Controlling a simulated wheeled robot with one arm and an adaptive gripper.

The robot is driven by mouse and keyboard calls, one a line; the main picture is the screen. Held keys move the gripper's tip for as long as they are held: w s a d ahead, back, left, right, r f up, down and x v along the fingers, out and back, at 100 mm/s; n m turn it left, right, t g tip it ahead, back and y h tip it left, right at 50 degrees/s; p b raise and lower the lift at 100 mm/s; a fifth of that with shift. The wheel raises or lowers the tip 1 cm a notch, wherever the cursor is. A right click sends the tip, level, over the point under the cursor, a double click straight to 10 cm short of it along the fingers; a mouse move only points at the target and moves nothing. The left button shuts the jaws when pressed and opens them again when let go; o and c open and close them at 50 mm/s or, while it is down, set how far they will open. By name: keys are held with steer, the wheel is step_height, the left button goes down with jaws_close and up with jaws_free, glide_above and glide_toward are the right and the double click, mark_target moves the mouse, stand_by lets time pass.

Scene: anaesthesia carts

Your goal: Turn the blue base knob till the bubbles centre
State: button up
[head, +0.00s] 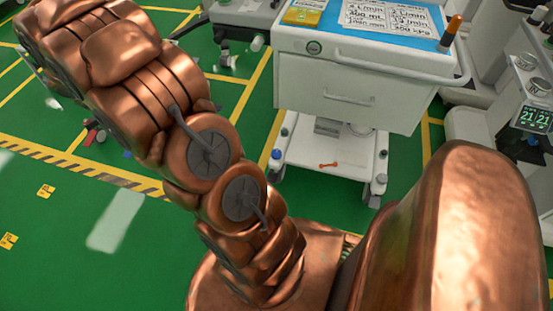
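A white cart (366,95) with a blue top stands at the upper centre right. Its low base shelf (345,158) shows beneath the drawer body. I see no bubble level clearly. My copper arm rises from the bottom centre to the upper left and leaves the frame. My gripper is out of view.
An orange handle-like piece (328,164) lies on the base shelf. An orange-capped cylinder (451,31) stands at the cart top's right corner, near printed cards (381,17). Equipment with a lit display (535,118) stands at the right.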

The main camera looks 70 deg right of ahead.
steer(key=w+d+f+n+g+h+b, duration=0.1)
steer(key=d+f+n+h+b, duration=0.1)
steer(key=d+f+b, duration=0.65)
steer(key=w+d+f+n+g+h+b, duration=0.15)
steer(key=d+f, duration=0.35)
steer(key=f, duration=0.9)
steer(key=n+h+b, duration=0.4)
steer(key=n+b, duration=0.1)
steer(key=b, duration=0.6)
glide_toward(277, 153)
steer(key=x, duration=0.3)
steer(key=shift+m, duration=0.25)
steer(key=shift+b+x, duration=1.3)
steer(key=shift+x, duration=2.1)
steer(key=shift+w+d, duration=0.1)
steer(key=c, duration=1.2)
